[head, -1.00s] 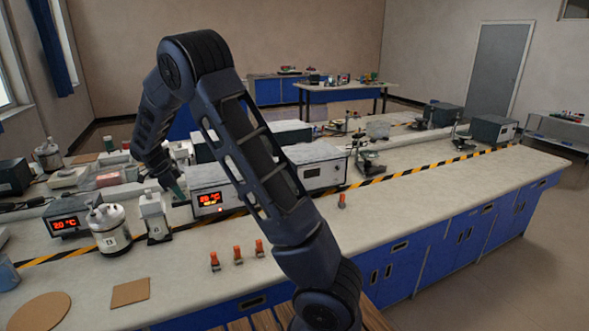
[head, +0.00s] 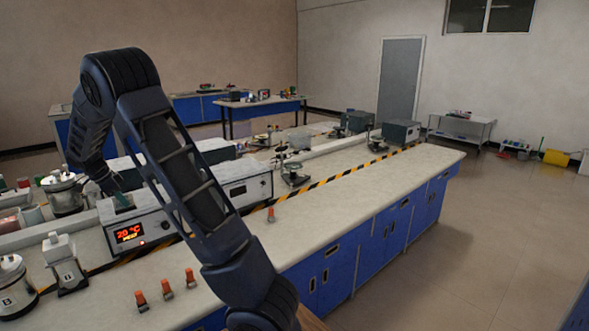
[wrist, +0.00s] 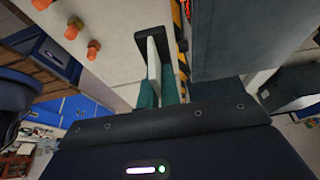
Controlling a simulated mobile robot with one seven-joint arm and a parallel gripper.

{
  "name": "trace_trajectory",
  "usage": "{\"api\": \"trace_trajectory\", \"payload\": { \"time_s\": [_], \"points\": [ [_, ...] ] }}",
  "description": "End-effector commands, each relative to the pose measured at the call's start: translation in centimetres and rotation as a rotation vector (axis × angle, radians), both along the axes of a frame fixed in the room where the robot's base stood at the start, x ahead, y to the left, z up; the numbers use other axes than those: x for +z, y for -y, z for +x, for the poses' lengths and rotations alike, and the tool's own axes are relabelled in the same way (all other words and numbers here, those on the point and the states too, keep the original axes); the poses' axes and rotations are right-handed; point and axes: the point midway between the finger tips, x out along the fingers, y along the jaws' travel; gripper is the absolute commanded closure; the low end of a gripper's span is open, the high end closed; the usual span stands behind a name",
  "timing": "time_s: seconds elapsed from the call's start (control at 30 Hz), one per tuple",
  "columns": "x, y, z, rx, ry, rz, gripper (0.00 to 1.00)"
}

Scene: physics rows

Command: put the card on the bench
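In the head view my gripper (head: 122,200) hangs at the left, over or just in front of the boxy instrument with the red display; the card cannot be made out there. The bench (head: 330,215) has a pale top and blue cabinets and runs from lower left to upper right.
Several orange-topped pieces (head: 166,290) stand near the bench's front edge. A yellow-black stripe (head: 345,174) runs along the top. The front strip at right is bare, and open floor lies beyond.

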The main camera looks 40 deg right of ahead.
Motion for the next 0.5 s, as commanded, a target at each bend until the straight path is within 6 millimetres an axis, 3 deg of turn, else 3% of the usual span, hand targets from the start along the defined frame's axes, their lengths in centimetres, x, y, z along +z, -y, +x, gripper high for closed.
{"api": "trace_trajectory", "payload": {
  "time_s": [0.03, 0.2, 0.5],
  "points": [
    [0.0, 2.1, 0.8, -0.007, 0.0, 0.0, 1.0],
    [-0.1, 8.1, 2.8, -0.006, 0.0, -0.001, 1.0],
    [-0.3, 19.3, 5.1, -0.003, 0.0, 0.0, 1.0]
  ]
}}
